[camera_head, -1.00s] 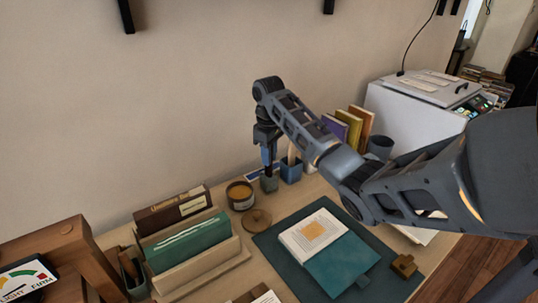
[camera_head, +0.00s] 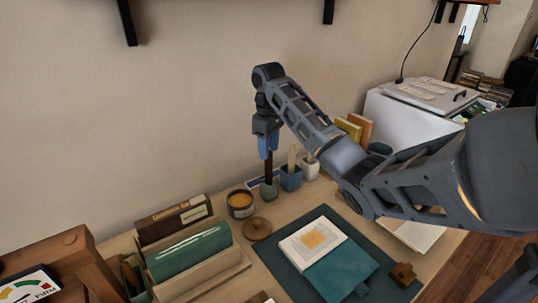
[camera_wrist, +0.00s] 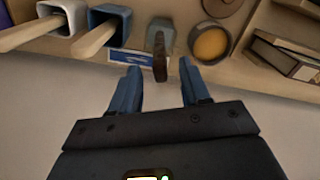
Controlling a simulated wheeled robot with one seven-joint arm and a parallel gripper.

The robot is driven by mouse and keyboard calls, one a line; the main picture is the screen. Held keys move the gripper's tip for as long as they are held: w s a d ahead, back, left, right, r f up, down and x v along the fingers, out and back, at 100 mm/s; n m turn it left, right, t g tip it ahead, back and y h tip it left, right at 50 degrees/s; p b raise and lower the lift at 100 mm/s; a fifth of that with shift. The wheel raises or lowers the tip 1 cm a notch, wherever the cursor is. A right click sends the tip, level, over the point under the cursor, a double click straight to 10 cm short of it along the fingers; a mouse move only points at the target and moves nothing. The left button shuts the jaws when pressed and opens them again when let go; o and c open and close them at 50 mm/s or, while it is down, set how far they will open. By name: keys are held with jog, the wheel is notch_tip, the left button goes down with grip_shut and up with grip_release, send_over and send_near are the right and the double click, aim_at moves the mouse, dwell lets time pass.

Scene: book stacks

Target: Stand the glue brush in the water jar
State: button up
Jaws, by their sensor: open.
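The glue brush (camera_head: 268,170), with a dark brown handle, stands roughly upright in a small grey-green jar (camera_head: 270,191), which I take to be the water jar. In the wrist view the brush (camera_wrist: 160,58) points toward me out of the jar (camera_wrist: 160,30); its bristle end is hidden inside. My gripper (camera_head: 267,155) is above the jar, pointing down. In the wrist view my gripper (camera_wrist: 160,71) is open, one finger on each side of the handle's end, with gaps between. The fingers do not appear to touch the brush.
Close beside the jar stand a blue pot (camera_head: 291,180) and a white pot (camera_head: 309,168), each with a wooden stick. An amber-filled pot (camera_head: 240,203) and a round lid (camera_head: 257,229) are on the other side. A teal mat (camera_head: 320,222) with an open book lies in front.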

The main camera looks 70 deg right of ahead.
notch_tip(320, 180, up, 6)
jog(key=p, duration=0.2)
jog(key=shift+f+p, duration=0.1)
jog(key=shift+p, duration=0.25)
dwell(0.3)
